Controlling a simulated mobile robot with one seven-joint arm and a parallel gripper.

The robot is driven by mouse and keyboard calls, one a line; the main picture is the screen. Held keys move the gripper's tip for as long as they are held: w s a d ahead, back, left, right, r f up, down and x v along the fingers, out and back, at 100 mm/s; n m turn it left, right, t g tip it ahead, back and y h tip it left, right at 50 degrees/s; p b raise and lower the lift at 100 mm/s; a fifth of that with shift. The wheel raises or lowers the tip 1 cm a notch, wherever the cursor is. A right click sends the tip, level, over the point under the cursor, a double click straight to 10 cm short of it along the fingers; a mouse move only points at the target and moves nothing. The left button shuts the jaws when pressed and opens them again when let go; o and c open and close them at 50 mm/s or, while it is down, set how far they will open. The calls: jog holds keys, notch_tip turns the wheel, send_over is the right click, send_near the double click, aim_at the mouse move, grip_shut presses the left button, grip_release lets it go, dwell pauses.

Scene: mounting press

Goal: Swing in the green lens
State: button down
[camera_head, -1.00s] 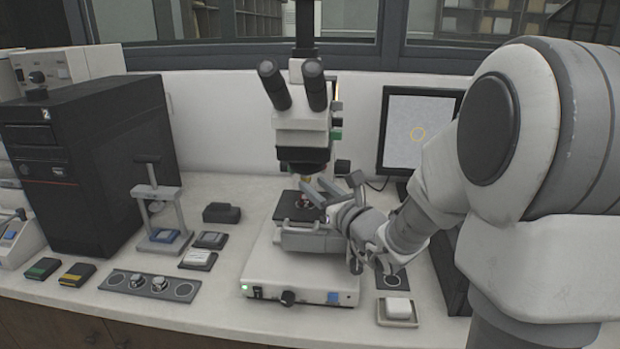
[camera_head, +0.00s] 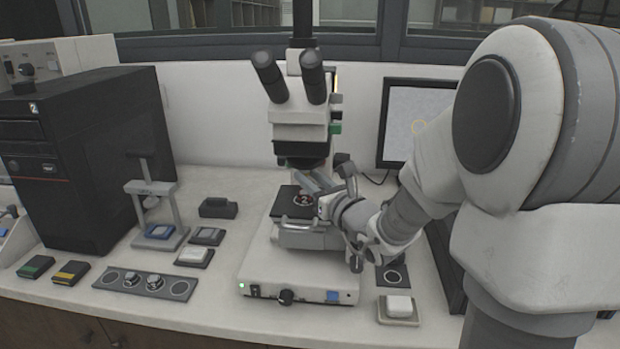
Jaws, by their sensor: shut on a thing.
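The microscope (camera_head: 300,135) stands in the middle of the bench, with its dark lens mount (camera_head: 302,150) under the head. My gripper (camera_head: 318,180) is just below this mount, over the right side of the black stage (camera_head: 285,203). It is shut on a part of the lens turret, but the fingers hide which one. No green lens ring can be made out. A small green part (camera_head: 335,128) shows on the right side of the head. A round mark with a 2 (camera_head: 304,199) lies on the stage, just below the fingers.
A monitor (camera_head: 398,115) stands behind my arm at right. A small tray with a white block (camera_head: 398,306) is right of the microscope base. A lever press (camera_head: 152,205), a strip with knobs (camera_head: 145,282) and a black computer case (camera_head: 85,150) stand at left.

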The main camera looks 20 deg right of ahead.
aim_at(324, 163)
jog(key=shift+d+r+n+y+p, duration=0.1)
jog(key=shift+d+n+y+p, duration=0.05)
jog(key=shift+n+y+p, duration=0.2)
